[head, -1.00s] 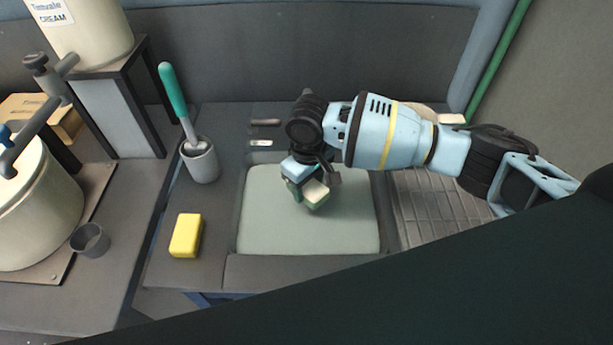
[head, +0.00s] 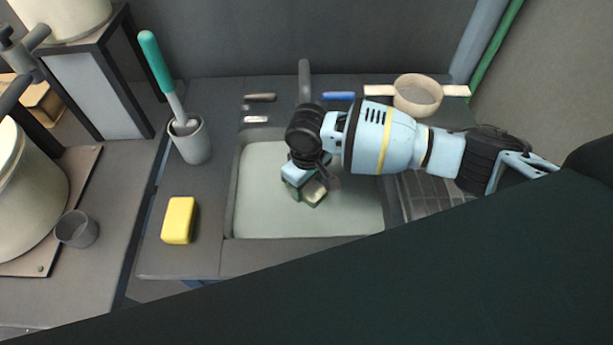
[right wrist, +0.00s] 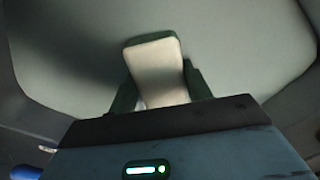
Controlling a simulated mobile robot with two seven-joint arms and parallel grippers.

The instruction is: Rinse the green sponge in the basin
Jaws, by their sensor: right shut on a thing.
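The green sponge (head: 314,194) is in my right gripper (head: 302,185), over or inside the pale basin (head: 262,212). One face of the sponge is cream and the green layer shows at its edge. In the right wrist view the sponge (right wrist: 156,72) sits between the two dark green fingers, its cream face toward the camera and a green rim at the far end. The basin's smooth grey-green inside fills the background there. I cannot tell whether the sponge touches water or the basin's bottom. My left gripper is not in view.
A yellow sponge (head: 179,220) and a grey holder (head: 193,144) with a teal-handled brush (head: 158,68) stand left of the basin. Behind it are a faucet (head: 304,80), small handled items and a strainer (head: 418,94). A drying rack (head: 428,192) lies to the right.

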